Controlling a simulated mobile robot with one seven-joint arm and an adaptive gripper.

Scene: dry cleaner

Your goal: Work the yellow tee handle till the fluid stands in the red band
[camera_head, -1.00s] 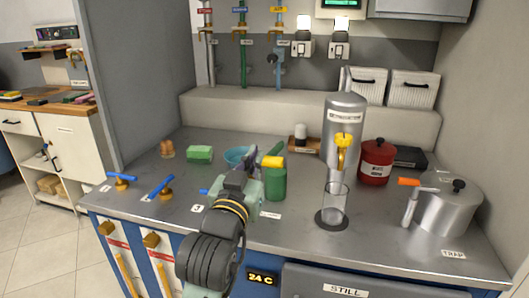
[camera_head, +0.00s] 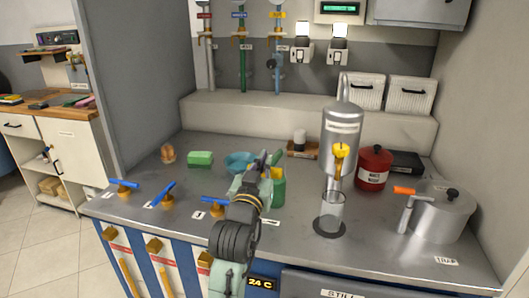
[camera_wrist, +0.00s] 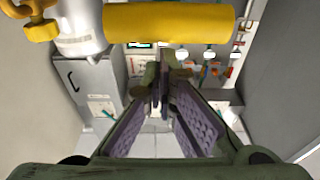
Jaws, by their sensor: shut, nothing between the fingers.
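A green canister (camera_head: 279,188) stands on the steel counter, its top mostly hidden by my gripper. A thick yellow bar (camera_wrist: 168,22) crosses the top of the wrist view close by; it looks like the tee handle's crossbar on that canister. My gripper (camera_head: 268,158) is shut and empty at the canister's top in the head view. In the wrist view its fingers (camera_wrist: 160,88) meet below the bar, apart from it in the picture. A clear glass cylinder (camera_head: 331,212) stands on a dark disc, to the right. I cannot make out any fluid level or red band.
A steel still (camera_head: 343,118) with a yellow tap (camera_head: 340,152) stands right of the gripper. A red can (camera_head: 373,168) and a steel pot (camera_head: 440,215) are farther right. Blue-handled valves (camera_head: 162,192) line the left front. A teal bowl (camera_head: 239,162) sits behind the arm.

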